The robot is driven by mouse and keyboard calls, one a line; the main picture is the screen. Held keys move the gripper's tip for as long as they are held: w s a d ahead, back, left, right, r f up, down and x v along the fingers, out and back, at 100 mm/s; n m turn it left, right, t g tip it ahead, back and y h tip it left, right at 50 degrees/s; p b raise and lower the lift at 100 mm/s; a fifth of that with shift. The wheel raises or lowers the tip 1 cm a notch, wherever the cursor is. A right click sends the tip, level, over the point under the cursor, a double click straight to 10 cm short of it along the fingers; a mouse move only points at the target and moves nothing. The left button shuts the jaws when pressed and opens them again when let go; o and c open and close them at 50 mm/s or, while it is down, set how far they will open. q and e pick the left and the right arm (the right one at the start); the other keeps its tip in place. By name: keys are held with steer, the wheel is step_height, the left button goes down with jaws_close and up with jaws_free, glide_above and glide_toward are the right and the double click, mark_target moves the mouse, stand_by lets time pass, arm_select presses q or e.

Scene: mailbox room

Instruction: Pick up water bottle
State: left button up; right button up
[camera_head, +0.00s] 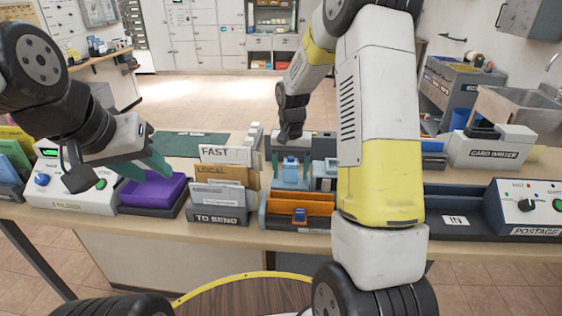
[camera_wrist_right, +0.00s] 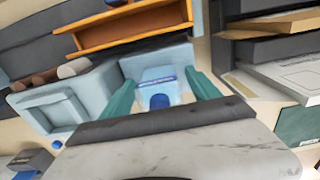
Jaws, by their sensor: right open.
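The water bottle (camera_head: 290,170) is a small light-blue bottle with a blue cap, standing upright behind the orange holder. In the right wrist view the bottle (camera_wrist_right: 158,76) sits between two teal fingers, its blue cap toward the palm. My right gripper (camera_head: 290,160) is open and points down, one finger on each side of the bottle; it also shows in the right wrist view (camera_wrist_right: 162,92). I cannot tell whether the fingers touch it. My left gripper (camera_head: 142,168) hangs over the purple pad at the left; its teal fingers look apart, with nothing seen between them.
An orange holder (camera_head: 316,205) stands right in front of the bottle. The letter rack (camera_head: 218,215) is to its left. The purple pad (camera_head: 152,190) lies below my left gripper. A postage machine (camera_head: 532,206) and card writer (camera_head: 490,148) stand at the right. My right arm hides part of the desk.

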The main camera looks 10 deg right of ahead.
steer(key=shift+f, duration=0.15)
steer(key=c, duration=1.5)
steer(key=shift+c, duration=0.2)
